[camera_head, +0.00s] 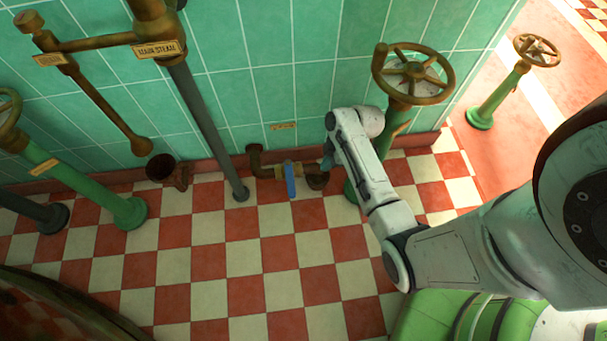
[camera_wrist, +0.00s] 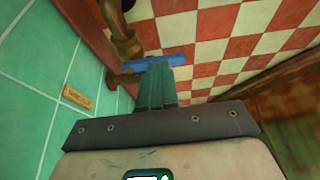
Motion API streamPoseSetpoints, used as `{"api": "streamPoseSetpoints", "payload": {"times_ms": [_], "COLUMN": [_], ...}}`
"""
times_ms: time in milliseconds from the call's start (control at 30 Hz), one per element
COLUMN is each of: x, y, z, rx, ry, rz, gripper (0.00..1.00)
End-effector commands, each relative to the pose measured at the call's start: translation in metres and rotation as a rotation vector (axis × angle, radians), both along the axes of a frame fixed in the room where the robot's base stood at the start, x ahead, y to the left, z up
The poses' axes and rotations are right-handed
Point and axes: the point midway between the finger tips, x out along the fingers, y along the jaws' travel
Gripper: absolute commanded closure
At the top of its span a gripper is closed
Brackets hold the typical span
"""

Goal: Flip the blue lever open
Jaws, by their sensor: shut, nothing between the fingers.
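The blue lever (camera_head: 290,180) sits on a short brass pipe (camera_head: 265,171) low along the tiled wall. In the head view it points out from the pipe toward the floor, across the pipe's line. In the wrist view the blue lever (camera_wrist: 185,60) lies crosswise just past my fingertips. My gripper (camera_head: 326,162) is right of the lever, mostly hidden behind my arm. In the wrist view the teal fingers of my gripper (camera_wrist: 158,68) are together and empty, overlapping part of the lever. I cannot tell whether they touch it.
A green handwheel stand (camera_head: 412,72) rises beside my forearm. A grey pipe (camera_head: 208,130) meets the floor left of the lever, and a green pipe (camera_head: 90,190) stands farther left. The checkered floor (camera_head: 250,260) in front is clear. A small plate (camera_head: 283,126) is on the wall.

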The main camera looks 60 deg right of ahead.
Motion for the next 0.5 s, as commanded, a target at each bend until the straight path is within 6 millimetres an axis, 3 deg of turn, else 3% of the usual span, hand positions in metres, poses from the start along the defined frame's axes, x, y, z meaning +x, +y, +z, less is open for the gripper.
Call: {"api": "streamPoseSetpoints", "payload": {"times_ms": [167,500], "x": [0.003,0.021], "y": [0.003,0.018], "z": [-0.014,-0.075], "rx": [0.002,0.001], "ry": [0.003,0.002], "rz": [0.001,0.002], "gripper": [1.00,1.00]}}
